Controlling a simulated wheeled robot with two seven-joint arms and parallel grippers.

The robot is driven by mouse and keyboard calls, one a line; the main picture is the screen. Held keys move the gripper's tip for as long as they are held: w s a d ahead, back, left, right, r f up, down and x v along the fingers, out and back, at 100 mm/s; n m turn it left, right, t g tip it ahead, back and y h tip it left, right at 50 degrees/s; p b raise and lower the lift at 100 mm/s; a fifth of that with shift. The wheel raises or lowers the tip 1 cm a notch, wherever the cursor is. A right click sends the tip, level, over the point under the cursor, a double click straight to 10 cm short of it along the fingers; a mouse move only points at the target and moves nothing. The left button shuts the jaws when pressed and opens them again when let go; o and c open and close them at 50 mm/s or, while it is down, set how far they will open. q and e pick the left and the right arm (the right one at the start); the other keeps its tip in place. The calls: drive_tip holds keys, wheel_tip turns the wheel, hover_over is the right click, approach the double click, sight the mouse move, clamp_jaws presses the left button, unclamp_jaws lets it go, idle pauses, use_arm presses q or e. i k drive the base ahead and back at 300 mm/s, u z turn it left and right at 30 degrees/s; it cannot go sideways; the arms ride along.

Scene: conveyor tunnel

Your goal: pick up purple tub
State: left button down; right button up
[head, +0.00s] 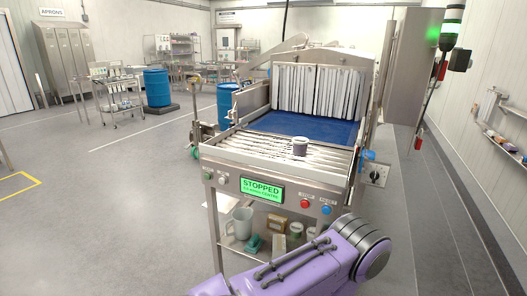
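A small tub (300,147), dark with a pale top, stands upright on the metal rollers in front of the blue belt. It looks greyish purple, but it is too small to be sure of the colour. Neither of my grippers is in view. One of my purple arm links shows at the bottom centre, in front of the machine and apart from the tub.
The conveyor's blue belt (300,126) leads under a white strip curtain (310,90). A green "STOPPED" display (262,190) and buttons line the front panel. A shelf below holds a jug (241,223) and other items. Floor to the left is clear.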

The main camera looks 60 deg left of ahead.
sight(300, 144)
drive_tip(key=k, duration=0.1)
drive_tip(key=u, duration=1.5)
